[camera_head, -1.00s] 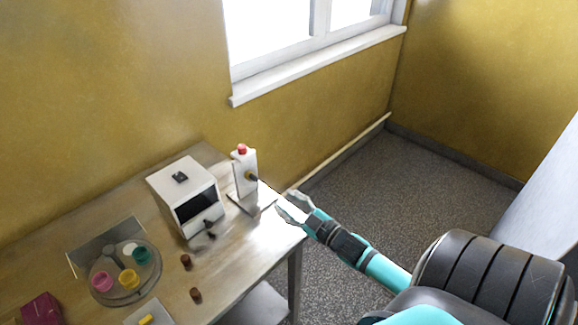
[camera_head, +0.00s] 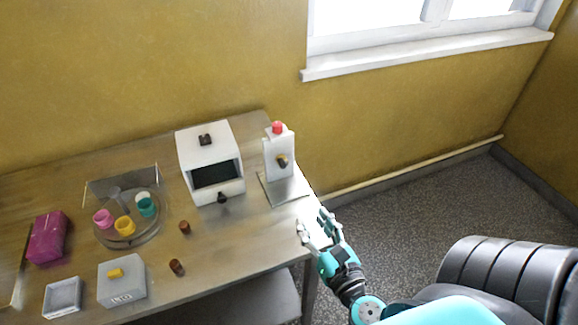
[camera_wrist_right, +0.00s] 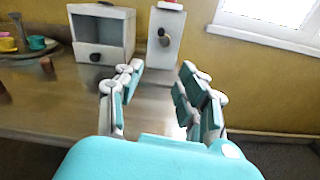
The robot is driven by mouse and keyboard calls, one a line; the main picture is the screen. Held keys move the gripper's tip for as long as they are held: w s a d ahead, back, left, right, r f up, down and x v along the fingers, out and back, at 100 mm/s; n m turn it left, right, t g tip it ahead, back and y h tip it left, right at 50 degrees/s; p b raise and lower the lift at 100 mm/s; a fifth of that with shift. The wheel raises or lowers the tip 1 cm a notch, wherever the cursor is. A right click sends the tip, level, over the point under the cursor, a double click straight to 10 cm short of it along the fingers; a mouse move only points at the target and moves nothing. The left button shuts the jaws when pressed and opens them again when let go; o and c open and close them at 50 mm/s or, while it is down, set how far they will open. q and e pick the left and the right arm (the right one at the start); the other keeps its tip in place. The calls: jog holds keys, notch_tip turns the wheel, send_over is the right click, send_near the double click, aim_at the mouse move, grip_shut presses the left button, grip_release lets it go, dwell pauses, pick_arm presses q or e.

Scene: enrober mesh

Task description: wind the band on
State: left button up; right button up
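A white box-shaped machine (camera_head: 210,160) with a dark front opening and a black knob (camera_head: 222,197) below it stands at the back of the table. To its right is a white upright stand (camera_head: 279,155) with a red button (camera_head: 277,127) on top, a dark knob (camera_head: 283,161) on its face and a flat metal base. Both also show in the wrist view, the machine (camera_wrist_right: 103,30) left of the stand (camera_wrist_right: 165,50). No band is clearly recognisable. My right gripper (camera_head: 318,224) is open and empty by the table's right edge, apart from the stand; its spread fingers (camera_wrist_right: 157,88) show in the wrist view. My left gripper is out of view.
On the table (camera_head: 235,240) are a round tray (camera_head: 133,238) with coloured cups, two small brown pieces (camera_head: 176,267), a grey box (camera_head: 122,284) with a yellow top piece, a grey dish (camera_head: 62,298) and a magenta box (camera_head: 48,237).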

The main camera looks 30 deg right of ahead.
jog(key=r+n, duration=0.1)
jog(key=p, duration=0.4)
send_near(284, 167)
jog(key=p+x, duration=0.2)
jog(key=x, duration=0.6)
jog(key=shift+w, duration=0.35)
jog(key=shift+w+d+f, duration=0.1)
jog(key=shift+w+d, duration=0.05)
jog(key=shift+w, duration=0.35)
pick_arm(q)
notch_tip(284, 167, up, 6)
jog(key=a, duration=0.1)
pick_arm(e)
jog(key=shift+w, duration=0.1)
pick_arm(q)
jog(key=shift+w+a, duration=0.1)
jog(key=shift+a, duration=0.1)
pick_arm(e)
jog(key=shift+c, duration=0.5)
grip_shut()
